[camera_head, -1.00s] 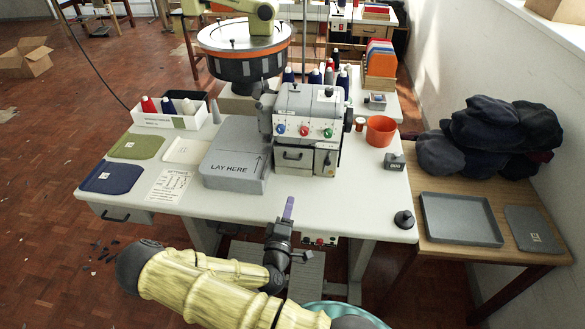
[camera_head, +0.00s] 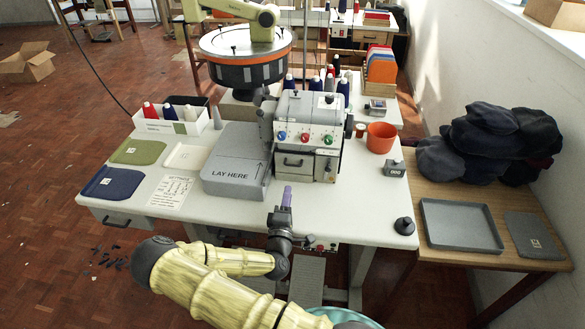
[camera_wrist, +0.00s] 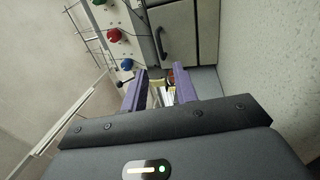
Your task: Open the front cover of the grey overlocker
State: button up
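The grey overlocker (camera_head: 306,135) stands on the white table, with blue, red and green knobs on its front. Its front cover (camera_head: 294,165), a grey panel with a dark handle (camera_head: 293,162), looks shut. In the wrist view the cover (camera_wrist: 192,22) and its handle (camera_wrist: 163,43) show sideways, beyond the fingers. My gripper (camera_head: 286,192) is above the table's front edge, in front of the overlocker and apart from it. In the wrist view my gripper (camera_wrist: 165,92) has its two purple fingers spread, with nothing held between them.
A grey "LAY HERE" block (camera_head: 236,165) stands left of the overlocker. An orange cup (camera_head: 381,137), a small grey counter box (camera_head: 394,168) and a black knob-shaped object (camera_head: 404,226) are to its right. The table top (camera_head: 340,212) in front is bare.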

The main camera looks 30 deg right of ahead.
aim_at(292, 169)
jog(key=p+x, duration=0.1)
jog(key=x, duration=0.9)
jog(key=shift+w+d+r+p, duration=0.1)
jog(key=shift+w+d+p, duration=0.15)
jog(key=shift+w+p, duration=0.05)
grip_shut()
